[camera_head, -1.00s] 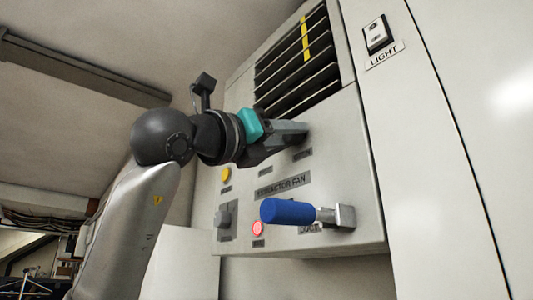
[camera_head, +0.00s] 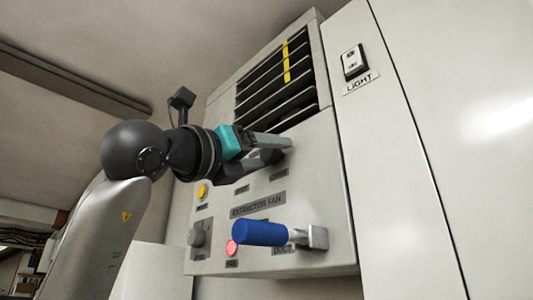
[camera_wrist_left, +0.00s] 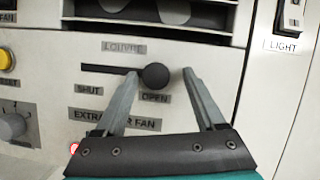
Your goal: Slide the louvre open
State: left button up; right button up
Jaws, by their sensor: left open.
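The louvre (camera_head: 280,80) is a set of dark horizontal slats with a yellow vertical strip, at the top of the wall panel; gaps show between the slats. Its control is a dark round knob (camera_wrist_left: 155,76) in a horizontal slot (camera_wrist_left: 105,69), under a LOUVRE label, with SHUT at the left and OPEN at the right. The knob is at the slot's right end, by OPEN. My left gripper (camera_wrist_left: 160,85) is open, its fingers on either side of the knob with gaps visible. In the head view the left gripper (camera_head: 288,143) is at the panel below the louvre. My right gripper is not in view.
A blue-handled DUCT lever (camera_head: 260,233) juts out below the gripper. A yellow button (camera_head: 202,191), a lit red lamp (camera_head: 232,247) and a grey rotary switch (camera_head: 199,236) are on the panel. A LIGHT switch (camera_head: 354,61) is at the right.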

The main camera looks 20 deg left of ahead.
pick_arm(q)
jog(key=b+v, duration=0.5)
jog(key=v, duration=1)
jog(key=shift+w+r, duration=0.1)
